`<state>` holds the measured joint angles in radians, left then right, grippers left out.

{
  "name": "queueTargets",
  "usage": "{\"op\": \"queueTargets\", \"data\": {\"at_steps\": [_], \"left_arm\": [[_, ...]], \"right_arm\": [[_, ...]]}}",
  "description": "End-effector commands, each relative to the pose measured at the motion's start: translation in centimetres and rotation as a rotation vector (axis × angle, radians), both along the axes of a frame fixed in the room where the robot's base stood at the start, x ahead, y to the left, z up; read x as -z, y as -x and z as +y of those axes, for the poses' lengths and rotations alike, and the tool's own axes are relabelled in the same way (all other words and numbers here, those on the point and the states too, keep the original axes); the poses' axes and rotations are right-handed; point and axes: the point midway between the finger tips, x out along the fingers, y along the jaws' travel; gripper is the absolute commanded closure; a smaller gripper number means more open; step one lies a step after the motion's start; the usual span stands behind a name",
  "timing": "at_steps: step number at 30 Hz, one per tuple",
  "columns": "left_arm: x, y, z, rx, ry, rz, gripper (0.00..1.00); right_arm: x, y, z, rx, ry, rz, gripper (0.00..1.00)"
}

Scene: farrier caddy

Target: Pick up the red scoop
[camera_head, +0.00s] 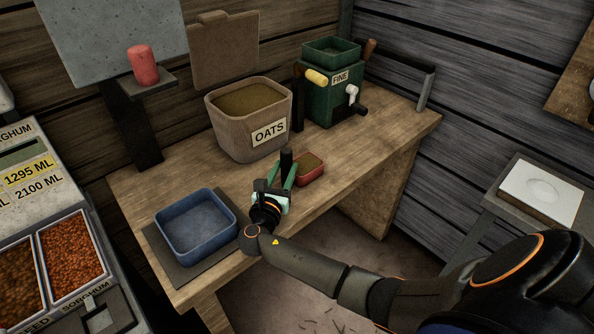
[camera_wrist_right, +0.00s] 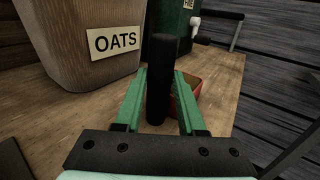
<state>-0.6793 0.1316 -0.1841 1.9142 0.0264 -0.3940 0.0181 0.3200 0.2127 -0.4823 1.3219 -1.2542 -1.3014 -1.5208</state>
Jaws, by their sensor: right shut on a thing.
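The red scoop (camera_head: 312,171) is at the front of the wooden table, with brownish material inside its bowl. Its upright black handle (camera_wrist_right: 161,85) stands between the green fingers of my right gripper (camera_head: 283,170). In the right wrist view the fingers (camera_wrist_right: 158,88) close around this handle from both sides. The red bowl (camera_wrist_right: 195,85) shows behind the right finger, partly hidden. I cannot tell whether the scoop rests on the table or is slightly raised. My left gripper is not in view.
The OATS bin (camera_head: 238,142) stands behind the scoop, with the green FINE machine (camera_head: 322,99) to its right. A blue tray (camera_head: 186,247) on a dark mat (camera_head: 158,250) lies left of my gripper. The table's front edge is close. Bare tabletop (camera_head: 375,125) lies to the right.

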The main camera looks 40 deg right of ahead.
Motion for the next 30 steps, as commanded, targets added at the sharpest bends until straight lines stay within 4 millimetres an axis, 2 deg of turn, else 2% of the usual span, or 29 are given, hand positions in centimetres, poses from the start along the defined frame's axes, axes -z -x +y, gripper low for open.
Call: {"op": "queueTargets", "data": {"at_steps": [20,23,27,30], "left_arm": [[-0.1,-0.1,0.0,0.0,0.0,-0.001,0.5],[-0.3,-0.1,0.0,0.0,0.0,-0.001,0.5],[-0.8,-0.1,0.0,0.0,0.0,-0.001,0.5],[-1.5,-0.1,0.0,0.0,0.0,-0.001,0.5]], "right_arm": [[-0.3,0.0,0.0,0.0,0.0,-0.002,1.0],[-1.0,0.0,0.0,0.0,-0.001,-0.004,1.0],[-3.4,0.0,0.0,-0.001,-0.001,-0.008,1.0],[-5.0,1.3,0.5,-0.001,-0.001,-0.004,1.0]]}}
